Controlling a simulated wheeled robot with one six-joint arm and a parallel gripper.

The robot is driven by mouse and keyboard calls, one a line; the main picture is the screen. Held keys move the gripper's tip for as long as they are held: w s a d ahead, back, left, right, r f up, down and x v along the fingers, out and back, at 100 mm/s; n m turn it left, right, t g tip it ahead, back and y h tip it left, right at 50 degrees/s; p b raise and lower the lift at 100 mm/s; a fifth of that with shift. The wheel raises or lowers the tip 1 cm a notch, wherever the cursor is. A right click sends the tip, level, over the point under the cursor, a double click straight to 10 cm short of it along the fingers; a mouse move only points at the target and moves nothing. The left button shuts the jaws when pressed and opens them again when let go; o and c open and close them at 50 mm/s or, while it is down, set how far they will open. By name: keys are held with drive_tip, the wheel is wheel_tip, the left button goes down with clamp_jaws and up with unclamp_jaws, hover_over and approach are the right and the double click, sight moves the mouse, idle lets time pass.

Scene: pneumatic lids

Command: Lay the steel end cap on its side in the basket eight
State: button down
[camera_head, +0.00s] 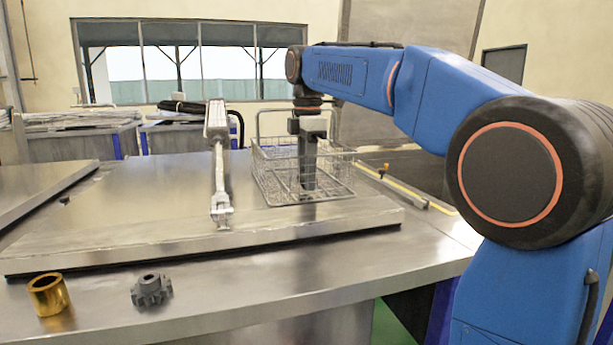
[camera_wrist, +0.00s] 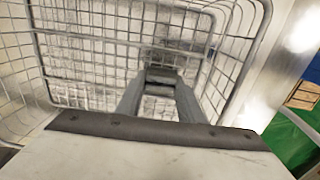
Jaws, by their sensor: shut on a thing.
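The wire basket (camera_head: 345,168) stands at the right end of the raised steel plate; no number on it can be read. Its wire walls also surround the wrist view (camera_wrist: 85,38). My gripper (camera_head: 309,185) points straight down inside the basket, with its tips low near the basket floor. In the wrist view my gripper (camera_wrist: 163,82) is shut on a small grey metal piece, the steel end cap (camera_wrist: 162,74), at its fingertips. Most of the cap is hidden by the fingers, so I cannot tell its tilt or whether it touches the floor.
A metal lever-like fixture (camera_head: 219,165) stands on the plate (camera_head: 130,205) left of the basket. A brass ring (camera_head: 48,295) and a dark grey gear (camera_head: 151,290) lie on the front table. The plate's left part is mostly clear.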

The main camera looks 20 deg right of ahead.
drive_tip(key=shift+f, duration=0.25)
drive_tip(key=c, duration=1.2)
unclamp_jaws()
wheel_tip(320, 180, up, 12)
drive_tip(key=shift+s+r, duration=0.15)
drive_tip(key=shift+s, duration=0.1)
